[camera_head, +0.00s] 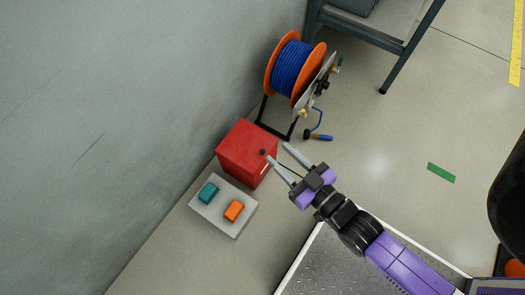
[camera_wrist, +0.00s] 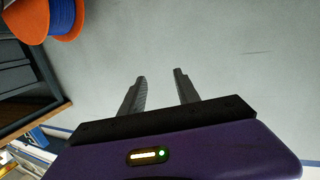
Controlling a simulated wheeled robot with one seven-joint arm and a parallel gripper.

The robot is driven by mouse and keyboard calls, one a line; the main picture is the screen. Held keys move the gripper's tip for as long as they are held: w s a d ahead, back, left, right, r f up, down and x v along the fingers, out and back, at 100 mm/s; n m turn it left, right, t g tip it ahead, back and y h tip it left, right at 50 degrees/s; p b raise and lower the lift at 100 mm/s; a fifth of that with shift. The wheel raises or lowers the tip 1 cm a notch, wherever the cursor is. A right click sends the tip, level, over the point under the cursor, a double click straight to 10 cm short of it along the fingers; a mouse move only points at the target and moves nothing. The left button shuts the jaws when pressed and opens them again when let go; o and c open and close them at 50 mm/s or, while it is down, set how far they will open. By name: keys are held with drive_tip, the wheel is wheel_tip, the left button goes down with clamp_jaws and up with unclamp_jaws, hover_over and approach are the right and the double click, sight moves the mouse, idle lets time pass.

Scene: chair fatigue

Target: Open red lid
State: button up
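A red box with a red lid (camera_head: 246,143) stands on the floor against the grey wall in the head view. A small dark knob (camera_head: 263,152) shows near the lid's right edge. The lid looks closed. My gripper (camera_head: 277,152) is open, with its two grey fingers apart and pointing toward the box's right side. One fingertip appears close to the knob; I cannot tell whether it touches. In the wrist view my gripper (camera_wrist: 160,76) is also open with nothing between the fingers. The red box does not show in the wrist view.
A grey plate (camera_head: 219,216) with a teal block (camera_head: 208,193) and an orange block (camera_head: 234,211) lies just below the box. A blue hose reel (camera_head: 292,66) with orange rims stands behind it. A dark-legged table (camera_head: 405,60) is at the top.

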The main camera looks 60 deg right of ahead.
sight(264, 153)
drive_tip(key=w+d+f+m+h+b, duration=0.1)
drive_tip(key=w+d+f+b, duration=0.3)
drive_tip(key=f, duration=0.7)
drive_tip(key=w+d+f+b, duration=0.1)
drive_tip(key=d+f+b, duration=0.35)
drive_tip(key=f, duration=0.75)
drive_tip(key=w+d+f+m+h+b, duration=0.1)
drive_tip(key=w+f+b, duration=0.2)
drive_tip(key=f+b, duration=0.6)
drive_tip(key=shift+t, duration=0.3)
drive_tip(key=w+d, duration=0.1)
drive_tip(key=w, duration=0.1)
drive_tip(key=w+d+f, duration=0.1)
drive_tip(key=w, duration=0.1)
drive_tip(key=w+d+f, duration=0.1)
drive_tip(key=w, duration=0.2)
drive_tip(key=shift+f, duration=0.2)
drive_tip(key=shift+c, duration=0.2)
clamp_jaws()
